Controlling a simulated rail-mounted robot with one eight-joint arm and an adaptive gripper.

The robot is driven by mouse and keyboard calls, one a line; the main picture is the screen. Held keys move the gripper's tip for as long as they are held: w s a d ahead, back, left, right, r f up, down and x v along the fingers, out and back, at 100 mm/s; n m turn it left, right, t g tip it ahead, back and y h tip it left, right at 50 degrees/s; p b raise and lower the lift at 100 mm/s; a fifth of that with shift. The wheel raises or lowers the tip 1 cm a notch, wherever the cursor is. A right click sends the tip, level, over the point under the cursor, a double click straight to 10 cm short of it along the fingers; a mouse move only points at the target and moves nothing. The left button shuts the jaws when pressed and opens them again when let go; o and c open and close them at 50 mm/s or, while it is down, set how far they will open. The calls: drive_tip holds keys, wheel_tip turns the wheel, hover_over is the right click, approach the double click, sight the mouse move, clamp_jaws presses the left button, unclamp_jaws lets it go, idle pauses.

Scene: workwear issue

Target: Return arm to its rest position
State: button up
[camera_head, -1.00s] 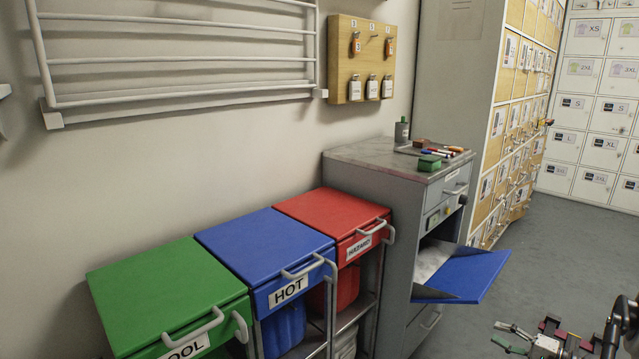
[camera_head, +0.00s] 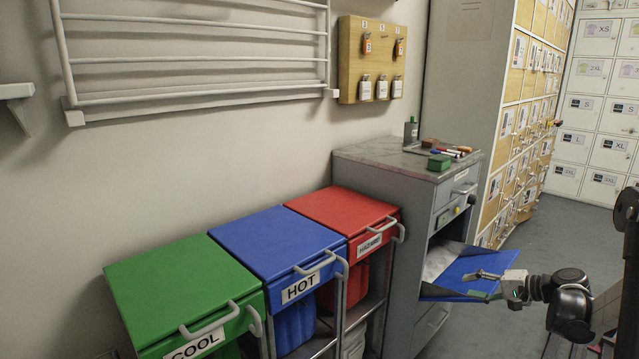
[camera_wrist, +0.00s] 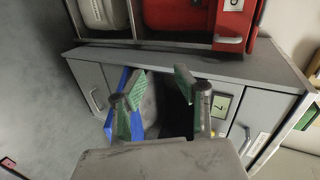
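My gripper (camera_head: 482,286) is at the lower right of the head view, in front of the blue open flap (camera_head: 455,287) of the grey cabinet. Its fingers overlap the flap in the picture; I cannot tell whether they touch it. In the wrist view my gripper (camera_wrist: 160,88) shows two spread fingers with green pads and nothing between them. The blue flap (camera_wrist: 118,84) shows behind the left finger. Part of my arm is cut off at the right edge of the head view.
The grey cabinet (camera_head: 385,185) has a marble top bearing a tray of markers, a green block (camera_head: 439,162) and a bottle (camera_head: 410,132). Green (camera_head: 180,285), blue (camera_head: 275,240) and red (camera_head: 340,207) lidded bins stand left. Lockers (camera_head: 590,145) stand behind. Floor at right is open.

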drive_tip(key=s+a+r+n+g+h, duration=0.1)
drive_tip(key=s+a+r+n+h, duration=0.1)
drive_tip(key=s+a+r, duration=0.6)
drive_tip(key=s+a+r+n+g+h, duration=0.1)
drive_tip(key=s+a+r+g+h, duration=0.1)
drive_tip(key=s+a+r, duration=0.55)
drive_tip(key=s+a+f+n+t+h, duration=0.1)
drive_tip(key=s+a+n+h, duration=0.25)
drive_tip(key=s, duration=0.65)
drive_tip(key=s+a+n+h, duration=0.2)
drive_tip(key=s+a, duration=0.2)
drive_tip(key=s, duration=0.7)
wheel_tip(320, 180, up, 18)
drive_tip(key=p, duration=1.8)
drive_tip(key=shift+w, duration=0.2)
